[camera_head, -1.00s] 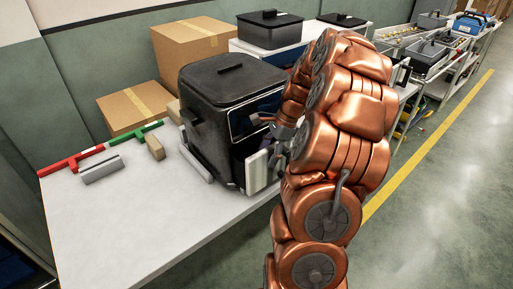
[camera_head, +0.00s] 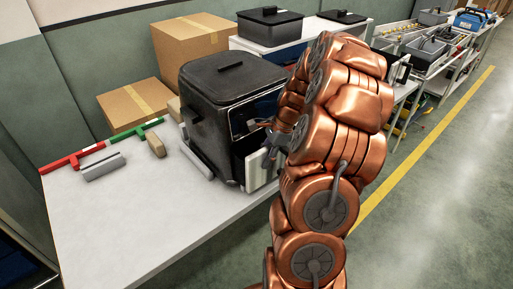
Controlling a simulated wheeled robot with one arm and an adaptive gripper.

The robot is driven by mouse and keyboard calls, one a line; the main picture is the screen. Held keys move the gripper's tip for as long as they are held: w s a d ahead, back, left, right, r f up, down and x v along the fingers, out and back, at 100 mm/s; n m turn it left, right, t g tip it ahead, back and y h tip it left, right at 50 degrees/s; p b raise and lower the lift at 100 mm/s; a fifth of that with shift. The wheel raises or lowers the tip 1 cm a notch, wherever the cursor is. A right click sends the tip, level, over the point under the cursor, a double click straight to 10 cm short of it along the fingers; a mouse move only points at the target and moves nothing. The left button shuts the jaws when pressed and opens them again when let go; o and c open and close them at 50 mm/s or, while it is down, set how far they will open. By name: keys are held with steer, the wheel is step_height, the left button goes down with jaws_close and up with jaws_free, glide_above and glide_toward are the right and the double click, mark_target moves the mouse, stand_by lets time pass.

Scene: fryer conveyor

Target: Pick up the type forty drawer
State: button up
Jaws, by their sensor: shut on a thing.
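The black fryer (camera_head: 225,85) stands upright on the white table, its lid closed. Its drawer (camera_head: 258,170) is at the lower front, with a pale side panel showing, and it appears to stick out from the body. My gripper (camera_head: 272,150) is at the drawer's front, shut on what looks like the drawer's handle. The copper arm hides the fingertips in part, the handle and much of the drawer front. No type marking is legible.
The white table (camera_head: 120,220) is clear at the front left. Red and green T-shaped pieces (camera_head: 75,160), a grey bar (camera_head: 103,167) and a tan block (camera_head: 155,146) lie left of the fryer. Cardboard boxes (camera_head: 138,105) and black lidded containers (camera_head: 270,28) stand behind.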

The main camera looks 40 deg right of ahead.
jaws_close()
steer(key=shift+d+r, duration=0.1)
steer(key=shift+r, duration=0.05)
